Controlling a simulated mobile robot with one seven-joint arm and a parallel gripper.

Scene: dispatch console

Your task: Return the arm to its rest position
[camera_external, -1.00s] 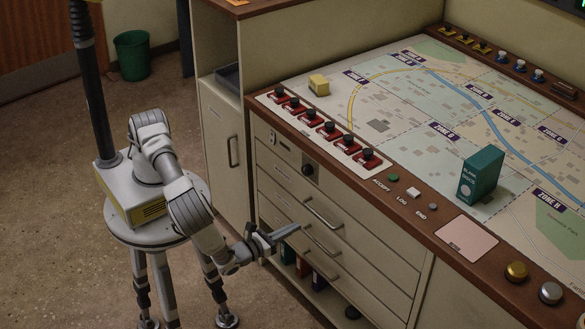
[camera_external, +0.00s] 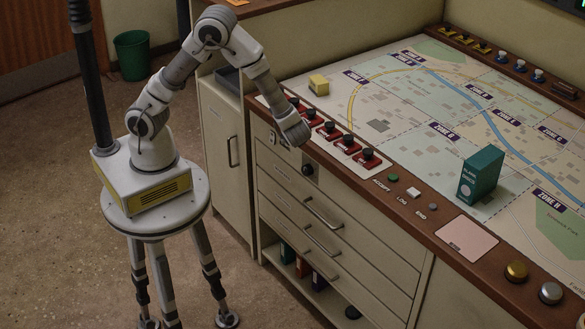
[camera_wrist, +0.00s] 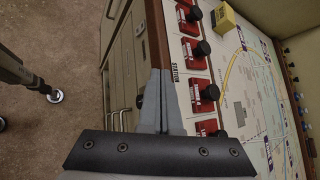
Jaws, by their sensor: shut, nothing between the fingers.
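My arm (camera_external: 165,95) stands on its round stool-like base and is raised, with its elbow high and its forearm angled down to the right. The arm's end is in front of the row of red switches at the console's left edge. The fingers cannot be made out in the external view. In the wrist view my gripper (camera_wrist: 161,72) has its two grey fingers together with nothing between them. They point along the brown console edge, beside the red switches. I cannot tell the exact gap to the console.
Red switches with black knobs (camera_wrist: 208,92) line the console edge (camera_external: 440,240). A yellow block (camera_external: 319,85) and a teal box (camera_external: 482,174) stand on the map. Drawers with handles (camera_external: 322,212) are below. The floor (camera_external: 50,230) at left is open.

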